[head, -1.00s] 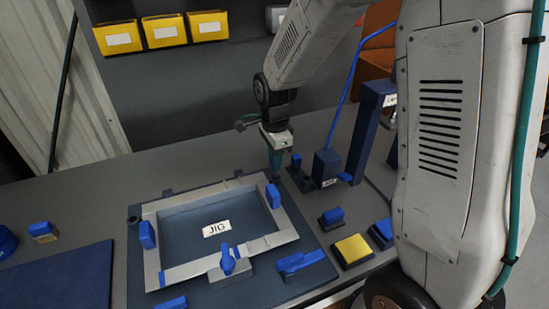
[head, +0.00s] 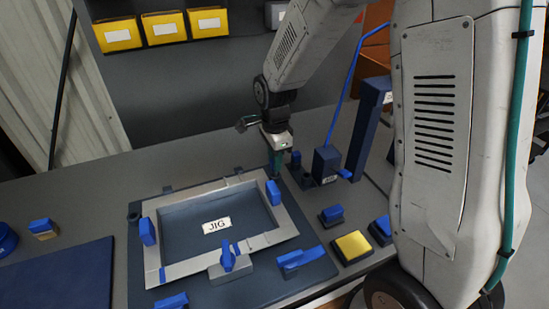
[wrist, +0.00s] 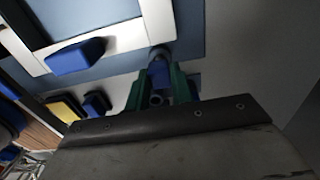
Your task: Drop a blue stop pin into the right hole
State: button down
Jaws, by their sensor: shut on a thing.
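My gripper (head: 277,162), with green fingers, is shut on a blue stop pin at the back right corner of the jig (head: 172,262). The pin (wrist: 158,72) shows between the fingers in the wrist view. A round grey collar (wrist: 160,52) shows at the pin's far end; it looks like the right hole's rim. I cannot tell whether the pin tip is in it. In the head view the fingers hide the held pin and the right hole. The left hole's dark collar (head: 134,216) stands at the jig's left corner.
A dark pin holder with another blue pin (head: 296,158) stands just right of my gripper. Beyond it is a dark blue block with a blue lever (head: 327,163). Blue clamps (head: 273,192) stand around the jig frame. A yellow button (head: 353,245) lies at front right.

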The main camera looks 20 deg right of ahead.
jog(key=shift+f, duration=0.75)
dwell(0.7)
jog(key=c, duration=0.7)
grip_release()
jog(key=shift+c, duration=0.2)
jog(key=shift+r, duration=3.5)
